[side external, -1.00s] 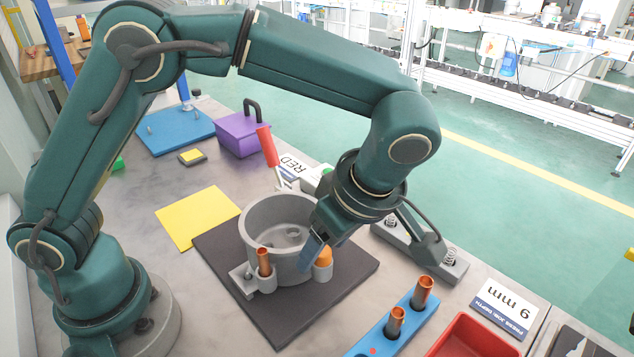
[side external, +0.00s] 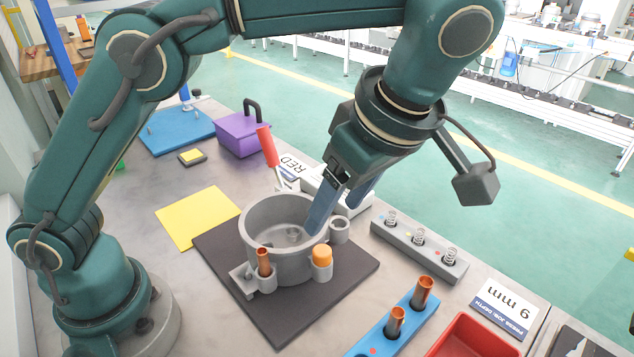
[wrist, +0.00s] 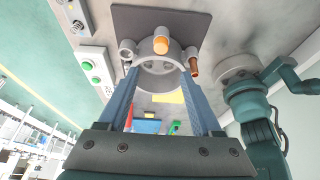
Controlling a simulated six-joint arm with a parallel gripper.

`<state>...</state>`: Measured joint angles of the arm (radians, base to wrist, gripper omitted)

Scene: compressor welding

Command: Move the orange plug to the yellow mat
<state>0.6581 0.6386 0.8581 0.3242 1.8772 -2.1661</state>
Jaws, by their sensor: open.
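The orange plug (side external: 322,256) sits upright in a small grey side socket on the front right of the grey compressor housing (side external: 268,262). It also shows in the wrist view (wrist: 161,45). The yellow mat (side external: 197,217) lies flat and empty on the table, left of the housing; a strip of it shows in the wrist view (wrist: 168,97). My gripper (side external: 340,215) is open and empty, above the right rim of the housing and apart from the plug. In the wrist view my two blue fingers (wrist: 160,72) are spread wide.
The housing stands on a dark mat (side external: 350,268). A copper tube (side external: 264,262) stands in another side socket. A blue tube holder (side external: 385,335), red tray (side external: 470,335) and grey spring rack (side external: 425,255) lie to the right. A purple box (side external: 238,135) and red-handled tool (side external: 267,147) stand behind.

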